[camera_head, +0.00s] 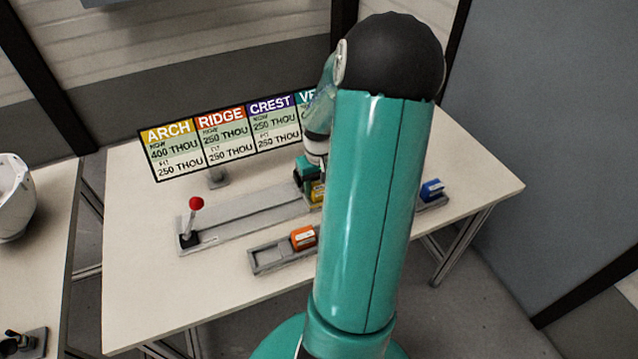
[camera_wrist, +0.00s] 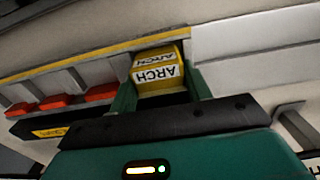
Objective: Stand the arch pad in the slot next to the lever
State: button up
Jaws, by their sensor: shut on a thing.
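The arch pad (camera_wrist: 157,74) is a yellow block labelled ARCH. My gripper (camera_wrist: 160,84) is shut on it, with one green finger on each side. In the head view my gripper (camera_head: 308,178) and a bit of the yellow pad (camera_head: 317,194) show at the left edge of my arm, by the right part of the long grey fixture (camera_head: 245,218). The lever (camera_head: 190,220), with a red knob, stands upright at the fixture's left end. In the wrist view grey dividers (camera_wrist: 72,80) form slots left of the pad. Whether the pad touches the fixture is unclear.
A grey tray (camera_head: 266,258) in front holds an orange pad (camera_head: 303,237). A blue pad (camera_head: 432,189) lies right of my arm. A sign (camera_head: 225,137) stands behind the fixture. Several red pieces (camera_wrist: 100,93) sit by the dividers. My arm hides the table's middle.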

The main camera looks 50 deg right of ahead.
jog(key=o, duration=1)
jog(key=shift+f, duration=0.1)
jog(key=shift+o, duration=0.2)
notch_tip(320, 180, up, 12)
jog(key=shift+r, duration=0.2)
jog(key=w+a+r+n+t+h, duration=0.15)
jog(key=a+r, duration=0.25)
jog(key=a, duration=0.5)
jog(key=w+a+r+n+h, duration=0.1)
jog(key=w+a+r+n, duration=0.3)
jog(key=a, duration=0.6)
jog(key=s+a+r+t+y, duration=0.1)
jog(key=s+a, duration=0.3)
jog(key=a, duration=0.4)
jog(key=s+a+r+t+y, duration=0.1)
jog(key=s+a+r+t, duration=0.2)
jog(key=a, duration=0.6)
jog(key=shift+s+r+n, duration=0.3)
jog(key=shift+s+n, duration=0.05)
jog(key=shift+s, duration=0.35)
jog(key=shift+y, duration=0.25)
